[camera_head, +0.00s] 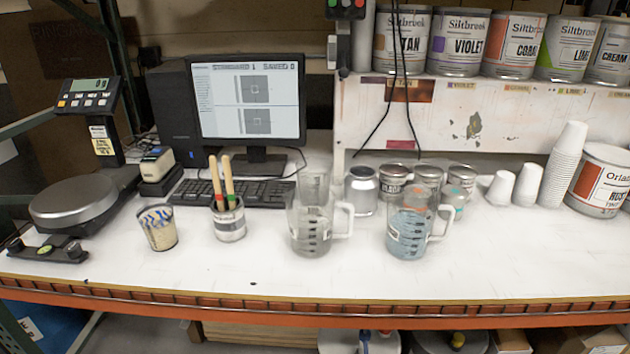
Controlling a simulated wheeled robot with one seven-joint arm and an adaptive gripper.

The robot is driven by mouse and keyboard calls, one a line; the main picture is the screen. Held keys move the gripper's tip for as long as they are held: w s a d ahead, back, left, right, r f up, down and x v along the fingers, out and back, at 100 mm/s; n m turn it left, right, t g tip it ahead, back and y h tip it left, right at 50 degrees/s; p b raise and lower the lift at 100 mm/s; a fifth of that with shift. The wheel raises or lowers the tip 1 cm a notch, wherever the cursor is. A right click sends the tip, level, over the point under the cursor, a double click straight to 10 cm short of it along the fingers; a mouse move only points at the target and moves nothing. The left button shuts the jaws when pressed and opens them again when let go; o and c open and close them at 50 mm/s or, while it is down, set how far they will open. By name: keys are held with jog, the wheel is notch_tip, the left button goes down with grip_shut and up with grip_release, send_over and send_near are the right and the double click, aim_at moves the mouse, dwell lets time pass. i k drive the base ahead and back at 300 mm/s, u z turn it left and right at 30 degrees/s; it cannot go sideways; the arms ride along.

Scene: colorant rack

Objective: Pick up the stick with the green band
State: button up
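Two light wooden sticks stand upright in a small can (228,230) left of the middle of the white bench. The right stick (228,177) shows a green band low down, just above the can's rim. The left stick (215,175) leans slightly left and shows a red band near the rim. Their lower ends are hidden in the can. My gripper is not in view.
A cup of blue-tipped items (158,227) stands left of the can, and a clear measuring jug (313,228) right of it. A keyboard (240,193) lies behind. A blue-stained jug (409,230) stands farther right. The bench's front strip (260,273) is mostly clear.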

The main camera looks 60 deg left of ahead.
aim_at(231, 196)
jog(key=z, duration=1.05)
jog(key=k, duration=2.4)
jog(key=u, duration=2.15)
jog(key=i, duration=0.45)
